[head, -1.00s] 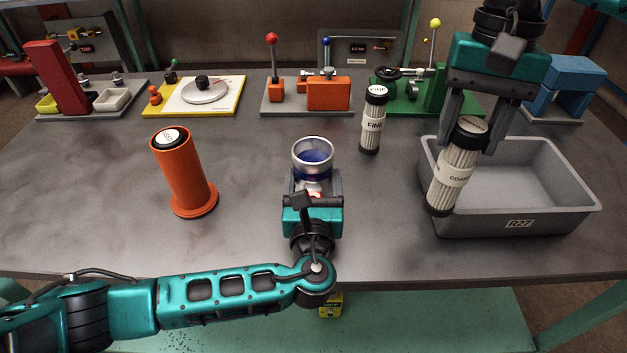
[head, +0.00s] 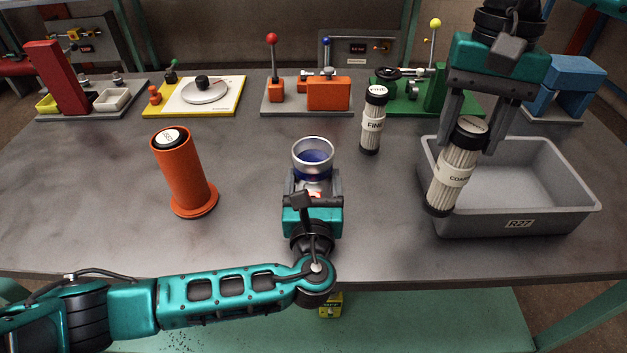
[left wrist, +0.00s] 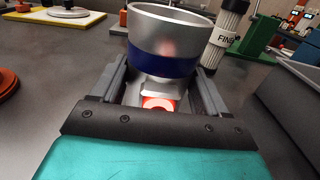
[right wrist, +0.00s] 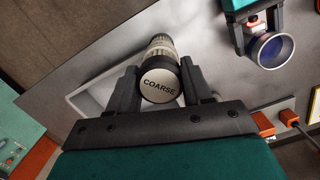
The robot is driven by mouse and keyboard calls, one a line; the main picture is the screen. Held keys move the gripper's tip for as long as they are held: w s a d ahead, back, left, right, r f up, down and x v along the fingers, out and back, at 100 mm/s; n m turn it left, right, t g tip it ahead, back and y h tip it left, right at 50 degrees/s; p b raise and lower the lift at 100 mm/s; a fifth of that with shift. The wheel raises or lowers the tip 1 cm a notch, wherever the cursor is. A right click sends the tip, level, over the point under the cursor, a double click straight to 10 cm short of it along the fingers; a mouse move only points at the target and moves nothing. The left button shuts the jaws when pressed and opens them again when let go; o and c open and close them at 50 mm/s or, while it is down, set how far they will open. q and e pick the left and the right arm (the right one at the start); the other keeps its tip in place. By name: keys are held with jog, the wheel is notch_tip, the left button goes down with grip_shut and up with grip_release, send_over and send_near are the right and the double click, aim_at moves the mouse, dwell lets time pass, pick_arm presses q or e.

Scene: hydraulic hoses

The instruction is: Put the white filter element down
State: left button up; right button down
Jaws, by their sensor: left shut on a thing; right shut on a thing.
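A white pleated filter element (head: 453,178) with black end caps and a COARSE label is held by my right gripper (head: 474,138), shut around its upper part. The filter hangs slightly tilted over the left part of the grey bin (head: 563,222). In the right wrist view its COARSE end cap (right wrist: 160,85) sits between the fingers. My left gripper (head: 313,187) is shut on a silver cup with a blue band (head: 313,160) near the table's front middle; the cup also shows in the left wrist view (left wrist: 163,45). A second white filter labelled FINE (head: 372,122) stands upright left of the bin.
An orange cylinder (head: 184,175) with a round base stands at the left. Along the back are a red fixture (head: 57,80), a yellow-edged board (head: 195,96), an orange fixture (head: 328,94), a green fixture (head: 436,92) and a blue block (head: 567,85). The left front table is clear.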

jog(key=w+a+r+m+t, duration=0.1)
jog(key=w+a+r+m, duration=0.35)
jog(key=a+m, duration=0.7)
jog(key=w+a+r+m+t, duration=0.2)
jog(key=w+a+r+m, duration=0.35)
jog(key=m, duration=0.85)
notch_tip(320, 180, down, 19)
jog(key=a, duration=0.2)
jog(key=shift+w+a, duration=0.2)
jog(key=shift+w, duration=0.05)
jog(key=shift+f, duration=0.2)
